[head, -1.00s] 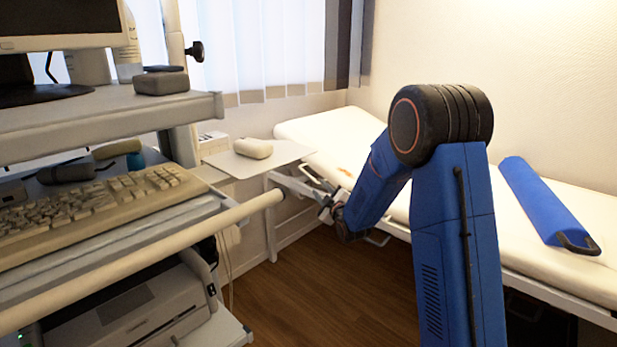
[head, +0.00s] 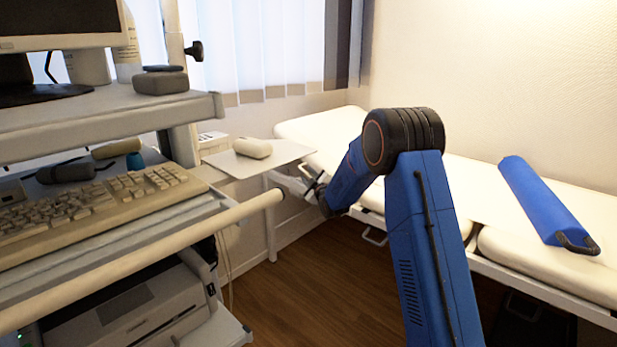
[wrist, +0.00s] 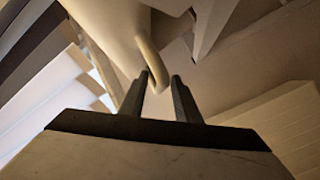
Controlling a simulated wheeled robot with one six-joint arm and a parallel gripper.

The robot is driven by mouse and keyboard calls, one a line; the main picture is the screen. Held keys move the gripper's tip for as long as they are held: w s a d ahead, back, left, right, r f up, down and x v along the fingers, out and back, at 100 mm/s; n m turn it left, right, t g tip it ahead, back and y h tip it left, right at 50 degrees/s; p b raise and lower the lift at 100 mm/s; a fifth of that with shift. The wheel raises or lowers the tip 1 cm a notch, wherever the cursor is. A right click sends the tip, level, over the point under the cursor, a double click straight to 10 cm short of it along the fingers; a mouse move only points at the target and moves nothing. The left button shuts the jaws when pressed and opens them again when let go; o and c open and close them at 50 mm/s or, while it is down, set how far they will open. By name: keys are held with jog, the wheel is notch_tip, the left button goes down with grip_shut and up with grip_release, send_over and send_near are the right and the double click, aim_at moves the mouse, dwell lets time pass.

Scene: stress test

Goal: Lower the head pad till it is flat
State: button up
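The head pad (head: 322,130) is the white cushion at the far end of the couch, by the window. It is tilted, with its far end raised. In the wrist view my gripper (wrist: 161,84) points up beneath pale surfaces that look like the couch's underside. Its two dark fingers are apart. A cream lever-like bar (wrist: 151,62) hangs down, its lower end at the gap between the fingertips; I cannot tell whether they touch it. In the head view my blue arm reaches to the pad's near-left side, and the fingertips are hard to make out.
A blue bolster (head: 545,202) lies on the couch at right. A small side table (head: 285,152) bearing a beige case (head: 252,148) stands close left of the arm's end. A trolley with keyboard (head: 105,210) and printer (head: 140,307) fills the left. Wooden floor (head: 300,290) is clear between.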

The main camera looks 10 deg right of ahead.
jog(key=shift+c, duration=0.2)
grip_shut()
notch_tip(320, 180, down, 7)
jog(key=n+g+h, duration=0.1)
jog(key=g, duration=0.2)
jog(key=shift+s+d+n+g, duration=0.15)
jog(key=shift+s+n+g, duration=0.15)
jog(key=shift+g, duration=0.1)
jog(key=shift+f, duration=0.1)
jog(key=shift+o, duration=0.2)
grip_release()
jog(key=v, duration=1.7)
jog(key=shift+s+d, duration=0.1)
jog(key=shift+s, duration=0.1)
